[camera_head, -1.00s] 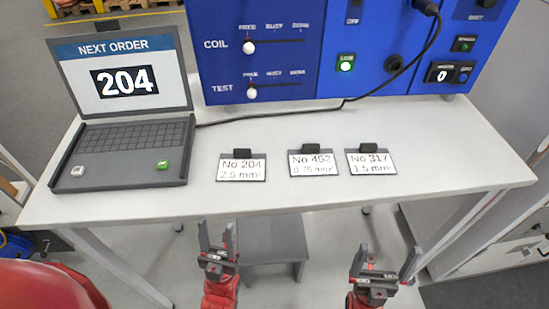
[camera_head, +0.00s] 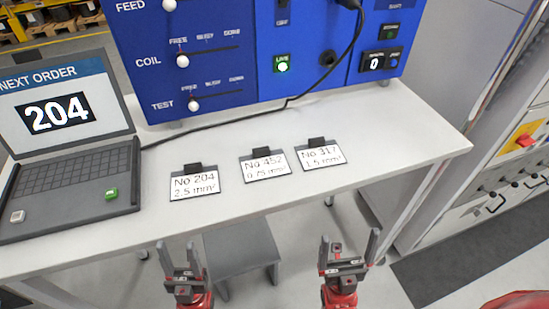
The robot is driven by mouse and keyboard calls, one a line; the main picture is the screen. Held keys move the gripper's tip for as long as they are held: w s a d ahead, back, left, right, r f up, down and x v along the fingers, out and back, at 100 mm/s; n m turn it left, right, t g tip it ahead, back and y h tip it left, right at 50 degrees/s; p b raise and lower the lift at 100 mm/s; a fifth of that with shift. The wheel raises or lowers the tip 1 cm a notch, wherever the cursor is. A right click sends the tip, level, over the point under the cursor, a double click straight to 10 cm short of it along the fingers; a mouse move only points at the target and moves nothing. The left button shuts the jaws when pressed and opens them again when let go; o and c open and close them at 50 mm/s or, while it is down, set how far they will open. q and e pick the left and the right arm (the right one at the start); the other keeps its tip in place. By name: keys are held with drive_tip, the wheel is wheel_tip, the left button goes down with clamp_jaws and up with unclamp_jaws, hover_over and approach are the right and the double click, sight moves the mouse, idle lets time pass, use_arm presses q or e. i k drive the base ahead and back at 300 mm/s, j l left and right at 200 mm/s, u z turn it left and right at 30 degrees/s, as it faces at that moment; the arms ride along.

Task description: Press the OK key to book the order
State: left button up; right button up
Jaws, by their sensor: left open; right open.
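The laptop (camera_head: 82,178) stands open at the left end of the white table. Its screen (camera_head: 62,106) reads NEXT ORDER 204. A green key (camera_head: 111,194) sits at the right front of its keyboard deck, and a pale key (camera_head: 17,216) sits at the left front. The lettering on both keys is too small to read. My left gripper (camera_head: 182,258) is open and empty, below and in front of the table's front edge. My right gripper (camera_head: 349,251) is also open and empty, further right in front of the table. Neither touches anything.
Three tags, No 204 (camera_head: 195,185), No 452 (camera_head: 265,167) and No 317 (camera_head: 320,155), lie on the table (camera_head: 385,135). A blue panel (camera_head: 225,60) with sliders and a lit green button stands behind. A black cable runs towards the laptop. A grey stool (camera_head: 240,248) stands below.

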sight(111, 194)
drive_tip(key=u, duration=1.35)
